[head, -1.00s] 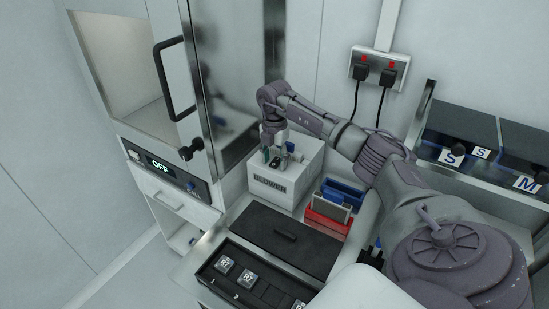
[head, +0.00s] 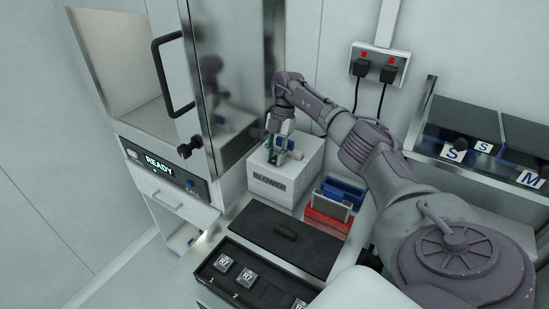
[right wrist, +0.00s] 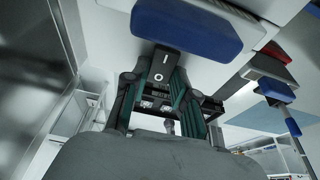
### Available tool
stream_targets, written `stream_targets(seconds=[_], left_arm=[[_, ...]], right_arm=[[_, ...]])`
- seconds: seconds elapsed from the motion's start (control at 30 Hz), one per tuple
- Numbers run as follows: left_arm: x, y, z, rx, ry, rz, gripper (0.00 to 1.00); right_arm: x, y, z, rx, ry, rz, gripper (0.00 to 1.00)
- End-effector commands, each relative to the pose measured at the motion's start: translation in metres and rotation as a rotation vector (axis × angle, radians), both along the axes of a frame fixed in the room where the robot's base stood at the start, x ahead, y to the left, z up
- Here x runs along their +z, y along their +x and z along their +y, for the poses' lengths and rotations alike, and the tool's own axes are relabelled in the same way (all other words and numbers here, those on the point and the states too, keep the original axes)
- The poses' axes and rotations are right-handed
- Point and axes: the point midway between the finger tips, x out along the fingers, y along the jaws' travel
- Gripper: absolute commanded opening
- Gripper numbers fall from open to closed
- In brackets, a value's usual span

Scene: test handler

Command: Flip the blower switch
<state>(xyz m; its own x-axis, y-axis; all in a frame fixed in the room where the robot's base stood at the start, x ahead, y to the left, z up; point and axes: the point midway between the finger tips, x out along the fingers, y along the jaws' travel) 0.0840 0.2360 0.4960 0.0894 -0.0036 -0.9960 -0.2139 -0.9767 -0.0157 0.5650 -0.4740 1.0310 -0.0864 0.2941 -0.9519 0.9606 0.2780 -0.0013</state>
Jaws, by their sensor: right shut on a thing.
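The blower (head: 273,186) is a white box labelled BLOWER on the bench, left of the small bins. My right gripper (head: 280,155) points down at the top of this box. In the right wrist view its dark, green-edged fingers (right wrist: 165,88) close in around a black switch plate (right wrist: 162,66) marked with a line and a circle. It is shut on the switch; the exact contact is partly hidden. The instrument display (head: 160,165) at left reads READY. My left gripper is not in view.
Red (head: 326,222) and blue (head: 345,188) bins stand right of the blower. A black lid (head: 270,240) and a rack of labelled pieces (head: 232,284) lie in front. A steel door with a black handle (head: 178,80) stands close at left.

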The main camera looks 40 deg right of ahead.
Motion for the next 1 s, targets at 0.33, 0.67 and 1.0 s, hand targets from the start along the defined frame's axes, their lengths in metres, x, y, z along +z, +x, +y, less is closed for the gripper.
stream_targets(seconds=[0.33, 0.67, 1.0], left_arm=[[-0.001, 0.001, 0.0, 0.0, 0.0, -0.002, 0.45], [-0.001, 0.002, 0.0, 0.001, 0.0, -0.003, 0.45], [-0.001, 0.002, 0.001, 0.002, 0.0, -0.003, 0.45]], right_arm=[[0.0, 0.0, -0.001, -0.001, 0.018, 0.003, 0.0], [0.0, 0.0, -0.001, -0.001, 0.017, 0.003, 0.52], [0.02, 0.003, -0.007, -0.003, 0.016, 0.0, 0.52]])
